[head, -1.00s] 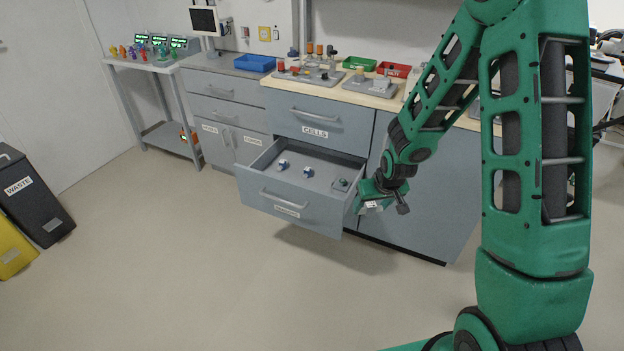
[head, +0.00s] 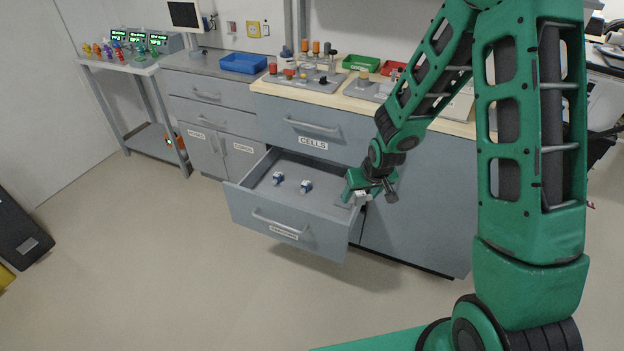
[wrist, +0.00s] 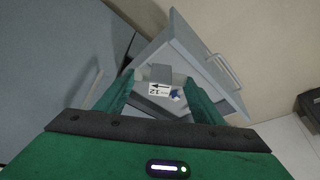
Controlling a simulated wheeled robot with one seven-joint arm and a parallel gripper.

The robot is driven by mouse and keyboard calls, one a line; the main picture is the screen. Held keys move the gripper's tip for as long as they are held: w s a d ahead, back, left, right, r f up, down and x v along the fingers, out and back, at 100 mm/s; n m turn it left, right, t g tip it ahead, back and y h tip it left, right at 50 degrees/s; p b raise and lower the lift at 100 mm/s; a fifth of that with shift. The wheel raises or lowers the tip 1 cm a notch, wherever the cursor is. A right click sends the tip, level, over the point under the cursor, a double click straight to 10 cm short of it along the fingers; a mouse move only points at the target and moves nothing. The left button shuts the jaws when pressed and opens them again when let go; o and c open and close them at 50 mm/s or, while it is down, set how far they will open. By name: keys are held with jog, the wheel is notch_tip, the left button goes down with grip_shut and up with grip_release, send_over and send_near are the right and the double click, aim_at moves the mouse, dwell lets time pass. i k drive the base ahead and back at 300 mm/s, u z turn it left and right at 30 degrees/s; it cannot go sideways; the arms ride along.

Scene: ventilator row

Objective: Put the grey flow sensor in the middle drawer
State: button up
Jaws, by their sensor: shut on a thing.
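My gripper (head: 358,199) is at the right end of the open drawer (head: 285,228), which is pulled out below the CELLS drawer (head: 311,129). In the wrist view, my gripper (wrist: 160,92) is shut on the grey flow sensor (wrist: 160,73), a grey block with a white label bearing an arrow and a number. The wrist view shows the drawer (wrist: 183,45) beneath the fingers. In the head view the sensor is small and mostly hidden by the gripper.
Two small blue-and-white parts (head: 306,186) and (head: 278,179) lie inside the drawer, with bare floor around them. The worktop above carries a blue tray (head: 243,63), a green tray (head: 361,62) and fixtures. The room floor before the drawer is clear.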

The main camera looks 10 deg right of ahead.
aim_at(321, 200)
jog(key=u, duration=0.05)
jog(key=i, duration=0.9)
